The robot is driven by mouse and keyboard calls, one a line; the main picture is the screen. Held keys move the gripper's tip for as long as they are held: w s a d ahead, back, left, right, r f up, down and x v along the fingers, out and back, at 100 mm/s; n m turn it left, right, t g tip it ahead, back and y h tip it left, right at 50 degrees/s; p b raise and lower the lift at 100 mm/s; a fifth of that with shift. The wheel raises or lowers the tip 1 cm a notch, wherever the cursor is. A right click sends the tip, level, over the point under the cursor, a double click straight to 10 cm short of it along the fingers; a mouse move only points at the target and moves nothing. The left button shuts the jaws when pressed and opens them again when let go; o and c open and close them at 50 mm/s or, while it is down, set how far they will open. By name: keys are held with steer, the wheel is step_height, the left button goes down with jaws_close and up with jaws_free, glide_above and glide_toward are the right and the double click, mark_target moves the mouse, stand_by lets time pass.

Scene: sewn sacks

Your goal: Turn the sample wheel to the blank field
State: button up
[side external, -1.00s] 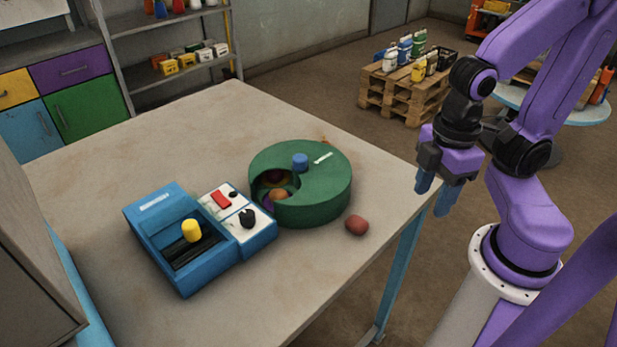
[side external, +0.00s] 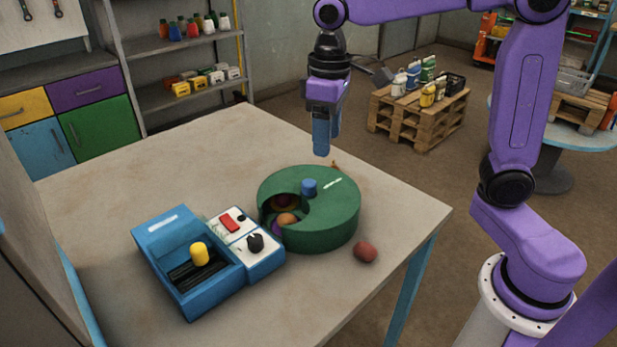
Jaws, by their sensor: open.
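The sample wheel (side external: 325,225) is a thick green disc on the table, with a blue knob (side external: 309,187) standing on top and a white mark near its right edge. An opening on its left side shows coloured parts inside, an orange ball-like piece (side external: 287,219) among them; which field is showing I cannot tell. My gripper (side external: 322,152) hangs pointing down, above and slightly behind the wheel in the picture, apart from the knob. Its blue fingers overlap in this view; it is open and nothing shows between them.
A blue box (side external: 185,285) with a yellow knob (side external: 199,254) and a white switch panel (side external: 239,231) stands against or close to the wheel's left. A dark red lump (side external: 365,252) lies at its front right. The table (side external: 120,165) is clear behind and left.

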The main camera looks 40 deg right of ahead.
mark_target(308, 182)
steer(key=w+d+r+m, duration=0.2)
steer(key=w, duration=0.5)
step_height(308, 182, down, 17)
steer(key=shift+d, duration=0.1)
stand_by(0.3)
steer(key=shift+m, duration=0.3)
jaws_close()
